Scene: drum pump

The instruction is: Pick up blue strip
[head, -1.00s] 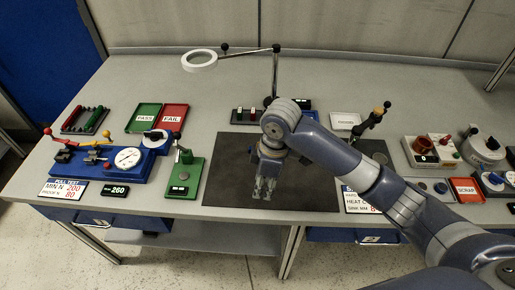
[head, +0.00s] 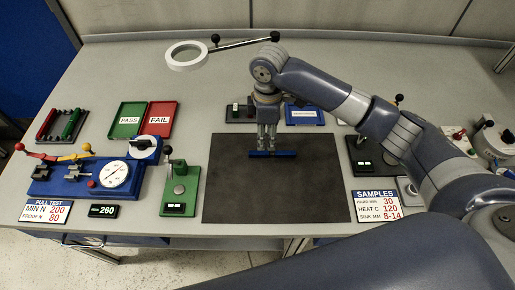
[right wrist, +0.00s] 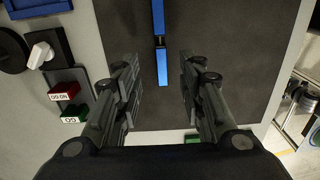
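A blue strip (head: 286,153) lies crosswise on the dark mat (head: 262,195), near the mat's back part. In the right wrist view the strip (right wrist: 162,68) runs lengthwise, with a small dark piece partway along it. My right gripper (head: 267,148) points down at the strip from behind. In the right wrist view my right gripper (right wrist: 160,82) has its two fingers well apart, one on each side of the strip's near end, with clear gaps to it. Whether the fingertips are level with the strip cannot be told. My left gripper is not in view.
A green press stand (head: 180,190) is to the left, and a SAMPLES sign (head: 377,205) to the right. The mat's front is clear.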

